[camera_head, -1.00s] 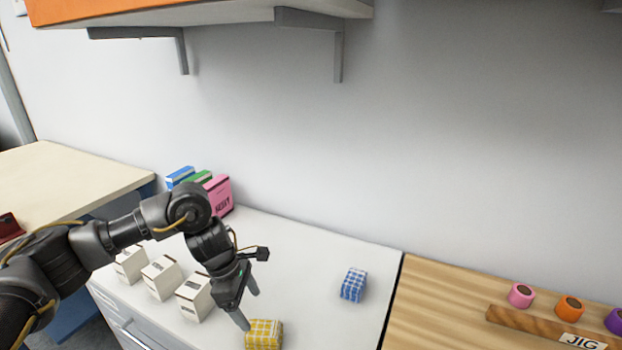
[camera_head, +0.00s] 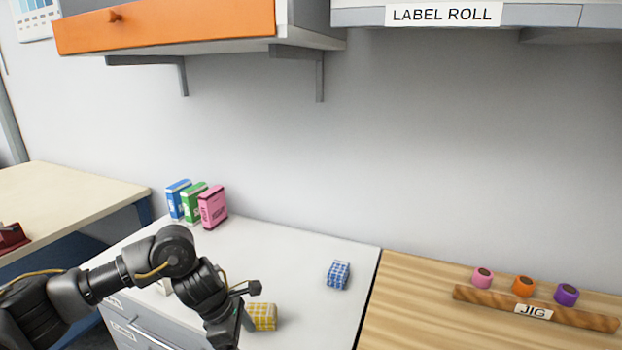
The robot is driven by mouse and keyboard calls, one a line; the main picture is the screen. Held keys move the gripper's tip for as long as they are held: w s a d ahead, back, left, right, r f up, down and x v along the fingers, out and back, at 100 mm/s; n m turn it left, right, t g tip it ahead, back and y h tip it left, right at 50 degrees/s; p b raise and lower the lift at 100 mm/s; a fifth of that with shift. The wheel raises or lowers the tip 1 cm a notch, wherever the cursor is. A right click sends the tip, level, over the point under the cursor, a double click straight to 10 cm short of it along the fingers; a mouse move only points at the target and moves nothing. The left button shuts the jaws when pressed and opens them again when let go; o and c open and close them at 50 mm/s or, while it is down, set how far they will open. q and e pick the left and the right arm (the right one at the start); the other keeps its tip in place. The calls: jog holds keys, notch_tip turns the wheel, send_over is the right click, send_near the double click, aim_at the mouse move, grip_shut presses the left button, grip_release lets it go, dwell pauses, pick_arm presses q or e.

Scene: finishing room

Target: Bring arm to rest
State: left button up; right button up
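My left arm comes in from the lower left over the white counter. Its gripper (camera_head: 240,335) points down at the bottom edge, partly cut off. One grey finger stands out to the right of the palm, spread as before; the other is out of view. Nothing is seen held. A yellow checked packet (camera_head: 264,317) lies on the counter just right of and behind the gripper; whether they touch is unclear. A blue checked packet (camera_head: 338,275) lies farther right, clear of the arm. My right gripper is not in view.
Blue, green and pink boxes (camera_head: 213,207) stand at the counter's back left. A wooden surface (camera_head: 400,310) at right holds a JIG strip (camera_head: 475,295) and pink, orange and purple rolls (camera_head: 566,294). An orange-fronted cabinet (camera_head: 165,27) hangs above. The counter's back middle is clear.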

pick_arm(q)
jog(key=s+d+f+n+t+h, duration=0.1)
jog(key=s+d+n+t+h, duration=0.2)
jog(key=d+n, duration=0.55)
jog(key=s+d+f+n+t+h, duration=0.2)
jog(key=s+d+n+t+h, duration=0.1)
jog(key=d+n, duration=0.55)
jog(key=s+a+f+n+g+y, duration=0.1)
jog(key=s+a+f+n+y, duration=0.25)
jog(key=s+a+n, duration=0.65)
jog(key=s+a+f+n+g+y, duration=0.1)
jog(key=s+a+f+n+y, duration=0.3)
jog(key=a+n, duration=0.65)
jog(key=s+a+f+n+g+y, duration=0.1)
jog(key=s+a+f+n+y, duration=0.25)
jog(key=s+a+n, duration=0.75)
jog(key=d+f+n+g, duration=0.1)
jog(key=d+f, duration=0.1)
jog(key=f, duration=1.2)
jog(key=d+f+n, duration=0.1)
jog(key=d+f, duration=0.2)
jog(key=f, duration=1)
jog(key=s+a+f+g, duration=0.1)
jog(key=s+a+f, duration=0.2)
jog(key=s+f, duration=1.2)
jog(key=shift+s+a+f+h, duration=0.15)
jog(key=shift+a+h, duration=0.05)
jog(key=shift+h, duration=0.1)
